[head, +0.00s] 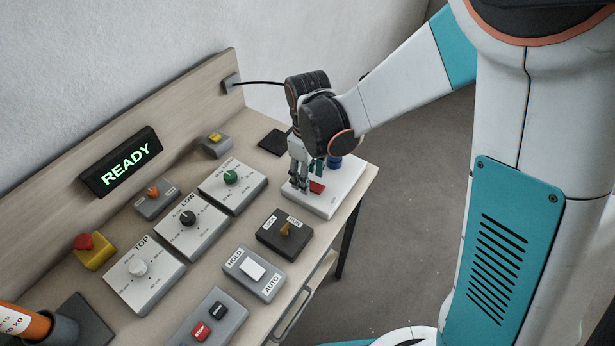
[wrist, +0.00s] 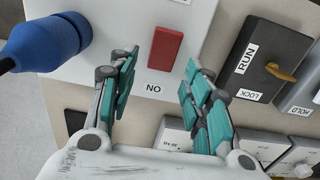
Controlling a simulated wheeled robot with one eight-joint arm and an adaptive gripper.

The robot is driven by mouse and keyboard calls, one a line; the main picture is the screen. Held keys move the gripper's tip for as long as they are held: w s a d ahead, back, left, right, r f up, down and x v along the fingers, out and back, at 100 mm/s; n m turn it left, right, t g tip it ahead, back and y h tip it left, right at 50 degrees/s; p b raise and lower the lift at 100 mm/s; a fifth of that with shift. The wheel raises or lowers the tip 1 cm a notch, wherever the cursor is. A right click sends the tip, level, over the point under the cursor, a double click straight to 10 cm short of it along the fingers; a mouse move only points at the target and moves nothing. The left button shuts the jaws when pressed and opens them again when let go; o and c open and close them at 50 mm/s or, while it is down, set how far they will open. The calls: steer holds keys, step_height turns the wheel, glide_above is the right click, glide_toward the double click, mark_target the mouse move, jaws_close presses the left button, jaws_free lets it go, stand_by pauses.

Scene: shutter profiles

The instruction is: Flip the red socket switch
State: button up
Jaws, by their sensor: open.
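The red socket switch (head: 317,187) sits on a white socket box at the right end of the bench. In the wrist view the red switch (wrist: 165,48) is a rectangular rocker on the white box (wrist: 120,72), with a "NO" label below it. My gripper (head: 303,190) is over the box, close beside the switch in the head view. In the wrist view my gripper (wrist: 158,70) is open, its teal fingers apart on either side of the switch's lower end, with nothing between them. Whether a fingertip touches the switch I cannot tell.
A blue plug (wrist: 45,42) with a black cable stands in the box, left of the fingers. A dark RUN/LOCK box (head: 285,234) with a yellow lever is nearby. Several knob boxes and a lit READY display (head: 125,162) fill the bench further left.

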steer(key=shift+f, duration=0.7)
